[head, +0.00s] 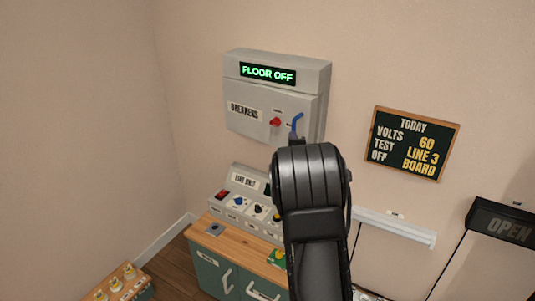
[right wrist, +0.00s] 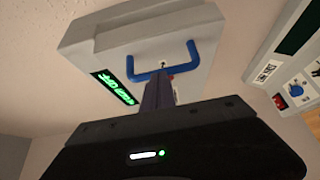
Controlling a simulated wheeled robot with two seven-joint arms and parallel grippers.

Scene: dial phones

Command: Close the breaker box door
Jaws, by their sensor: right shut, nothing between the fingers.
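The grey breaker box (head: 315,72) is on the back wall, with a lit green "FLOOR OFF" display (head: 268,73). Its door (head: 247,128) carries a "BREAKERS" label, a red knob (head: 275,122) and a blue handle (head: 298,121). The door looks nearly flush with the box; I cannot tell whether a small gap remains. My right gripper's fingers (right wrist: 157,88) are shut and empty, with their tips at the blue U-shaped handle (right wrist: 131,68) in the right wrist view; contact is unclear. My left gripper is out of view.
Below the box stands a "LINE UNIT" console (head: 243,207) with switches and knobs, on a wood-topped green cabinet (head: 207,272). A blackboard sign (head: 412,143) hangs to the right. A wooden tray with yellow pieces (head: 120,285) is at lower left.

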